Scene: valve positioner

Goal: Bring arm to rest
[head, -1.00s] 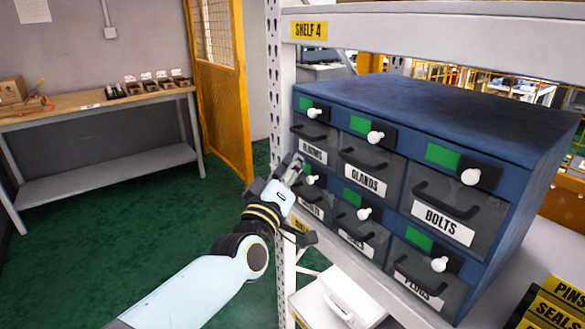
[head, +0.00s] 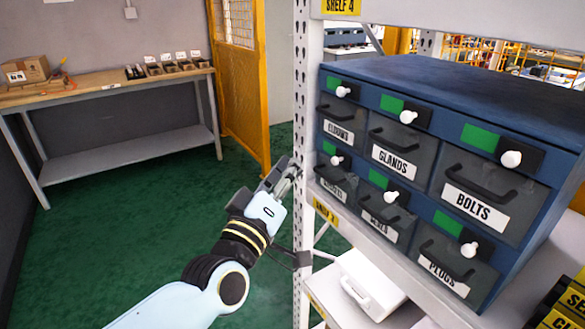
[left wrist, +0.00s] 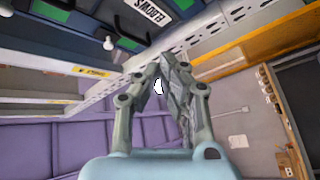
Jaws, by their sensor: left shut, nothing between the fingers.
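My left gripper (head: 284,172) is shut and empty in the head view, in front of the shelf's white perforated upright and left of the blue drawer cabinet (head: 440,85). In the left wrist view the gripper's fingers (left wrist: 170,65) meet at the tips, with nothing between them. My left arm reaches up from the bottom of the head view. The cabinet has dark drawers labelled ELBOWS, GLANDS, BOLTS and PLUGS, with white knobs and green patches; the lower left labels are hard to read. My right gripper is not in view.
The white upright (head: 309,110) stands right beside the gripper. A white bin (head: 362,285) sits on the lower shelf. A workbench (head: 110,92) with a cardboard box (head: 26,70) and small trays stands at the back left, beside a yellow mesh door (head: 242,90). The green floor (head: 120,240) between is clear.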

